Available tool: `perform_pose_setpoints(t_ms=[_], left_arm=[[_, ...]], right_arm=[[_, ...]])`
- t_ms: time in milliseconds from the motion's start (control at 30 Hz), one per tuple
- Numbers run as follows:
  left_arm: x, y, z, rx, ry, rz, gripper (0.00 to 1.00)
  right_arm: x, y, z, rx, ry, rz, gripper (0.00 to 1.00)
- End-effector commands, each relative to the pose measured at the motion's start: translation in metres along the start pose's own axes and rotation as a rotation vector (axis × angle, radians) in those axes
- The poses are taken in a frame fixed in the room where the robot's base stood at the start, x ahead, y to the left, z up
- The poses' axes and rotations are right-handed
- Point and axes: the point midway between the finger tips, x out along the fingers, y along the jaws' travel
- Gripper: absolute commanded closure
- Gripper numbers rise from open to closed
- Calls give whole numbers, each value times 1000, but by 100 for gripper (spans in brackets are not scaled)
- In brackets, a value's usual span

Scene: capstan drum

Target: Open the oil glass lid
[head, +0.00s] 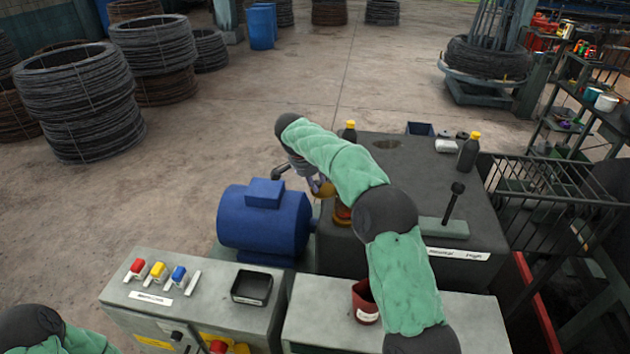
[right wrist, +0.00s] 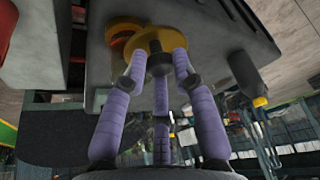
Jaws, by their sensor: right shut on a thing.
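The oil glass (head: 341,212) is a small amber cup with a brass rim on the side of the dark grey housing, partly hidden behind my right arm. Its brass lid (head: 323,189) shows up and left of it. In the right wrist view the round yellow lid (right wrist: 146,41) sits between my fingertips and overlaps the orange glass (right wrist: 118,45) behind it, offset to one side. I cannot tell whether lid and glass still touch. My right gripper (right wrist: 160,65), with purple fingers, is shut on the lid. My left gripper is out of view; only its arm shows at the lower left.
A blue motor (head: 263,220) stands left of the housing (head: 410,160). Bottles (head: 468,152) and a lever (head: 453,204) are on the housing top. A red cup (head: 365,301) and black tray (head: 251,287) stand in front.

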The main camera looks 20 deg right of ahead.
Motion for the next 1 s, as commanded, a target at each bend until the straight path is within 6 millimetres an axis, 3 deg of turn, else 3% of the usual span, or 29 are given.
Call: perform_pose_setpoints(t_ms=[33,100,133,567,1000], left_arm=[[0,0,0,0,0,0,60],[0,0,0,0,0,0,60],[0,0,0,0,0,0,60],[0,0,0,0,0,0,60],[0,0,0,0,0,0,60]], right_arm=[[-2,0,-3,3,5,-4,69],[-2,0,-3,3,5,-3,49],[-2,0,-3,3,4,-3,48],[-8,0,-1,0,2,-3,48],[-87,0,-2,1,3,-4,48]])
